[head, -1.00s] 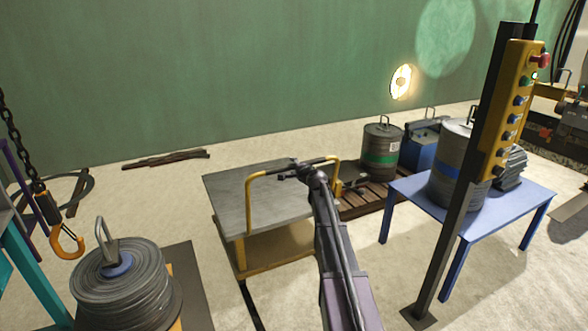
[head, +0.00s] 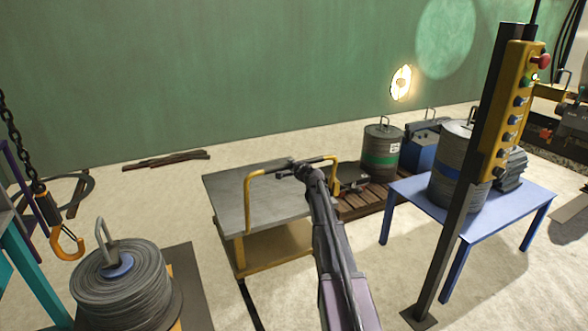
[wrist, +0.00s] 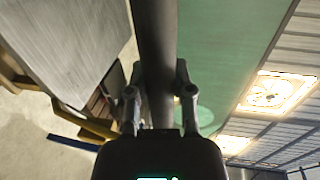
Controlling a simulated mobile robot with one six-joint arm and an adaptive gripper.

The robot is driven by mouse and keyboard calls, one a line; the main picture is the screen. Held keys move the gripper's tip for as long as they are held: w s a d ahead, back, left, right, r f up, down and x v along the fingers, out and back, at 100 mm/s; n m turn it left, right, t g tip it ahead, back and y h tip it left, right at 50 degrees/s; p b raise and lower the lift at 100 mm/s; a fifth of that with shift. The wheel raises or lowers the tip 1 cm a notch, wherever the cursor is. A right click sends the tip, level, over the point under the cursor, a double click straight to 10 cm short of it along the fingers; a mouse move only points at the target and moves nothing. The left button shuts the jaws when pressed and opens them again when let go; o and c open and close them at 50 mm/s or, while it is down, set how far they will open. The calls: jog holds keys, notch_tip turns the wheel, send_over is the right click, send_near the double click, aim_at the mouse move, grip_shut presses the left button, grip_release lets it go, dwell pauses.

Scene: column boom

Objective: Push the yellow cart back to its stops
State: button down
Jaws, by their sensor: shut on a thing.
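The yellow cart (head: 275,250) stands in the middle of the head view, with a bare grey metal top (head: 225,190) and a yellow lower shelf. Its yellow push handle (head: 249,205) rises at the near side and has a dark grip bar across the top. My gripper (head: 300,170) is shut on this bar near its middle. In the wrist view the dark bar (wrist: 154,50) runs between the two fingers of my gripper (wrist: 159,85), and the grey cart top (wrist: 65,40) lies to the left. The stops cannot be made out.
A dark rail (head: 250,303) runs along the floor in front of the cart. A wooden pallet (head: 365,199) with a drum (head: 382,152) stands close on the right, beside a blue table (head: 465,215). A cable coil (head: 120,285) and an orange hook (head: 68,245) are at left.

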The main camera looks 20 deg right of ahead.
jog(key=shift+c, duration=2.4)
grip_release()
jog(key=shift+w, duration=0.15)
jog(key=shift+s, duration=0.25)
